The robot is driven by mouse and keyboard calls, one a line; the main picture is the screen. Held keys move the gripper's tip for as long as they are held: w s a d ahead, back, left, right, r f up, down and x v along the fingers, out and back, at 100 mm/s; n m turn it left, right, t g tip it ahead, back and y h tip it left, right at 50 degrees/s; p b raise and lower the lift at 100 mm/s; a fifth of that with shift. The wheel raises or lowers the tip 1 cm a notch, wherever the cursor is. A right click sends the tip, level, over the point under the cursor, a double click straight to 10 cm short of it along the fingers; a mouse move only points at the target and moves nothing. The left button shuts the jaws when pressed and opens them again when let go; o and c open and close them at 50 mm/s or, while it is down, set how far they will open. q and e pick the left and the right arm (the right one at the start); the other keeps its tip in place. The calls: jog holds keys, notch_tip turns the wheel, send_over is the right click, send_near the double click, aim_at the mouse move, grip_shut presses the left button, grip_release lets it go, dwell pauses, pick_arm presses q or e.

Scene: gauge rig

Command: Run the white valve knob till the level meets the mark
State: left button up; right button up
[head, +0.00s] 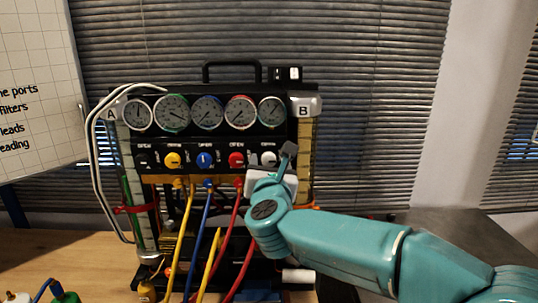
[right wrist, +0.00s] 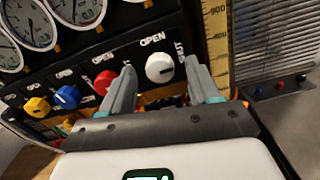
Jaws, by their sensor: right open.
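The white valve knob (head: 268,158) is at the right end of the rig's knob row. In the right wrist view the white knob (right wrist: 159,68) shows between my right gripper's (right wrist: 160,80) two fingertips, with a gap on each side. My right gripper (head: 287,152) is open and empty, close in front of the panel. A left glass column (head: 129,185), by label A, shows green and has a red band (head: 133,209) low on it. A right column (head: 306,150), by label B, has a yellow scale; its lower part is partly hidden and its level is unclear. My left gripper is out of view.
Round gauges (head: 206,112) line the rig's top. Yellow (head: 172,160), blue (head: 205,160) and red (head: 236,160) knobs sit left of the white one. Coloured hoses (head: 206,235) hang in front. A whiteboard (head: 38,90) stands at the left.

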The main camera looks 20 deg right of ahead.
jog(key=shift+x, duration=0.9)
jog(key=shift+s, duration=0.1)
jog(key=c, duration=1)
jog(key=shift+c, duration=0.2)
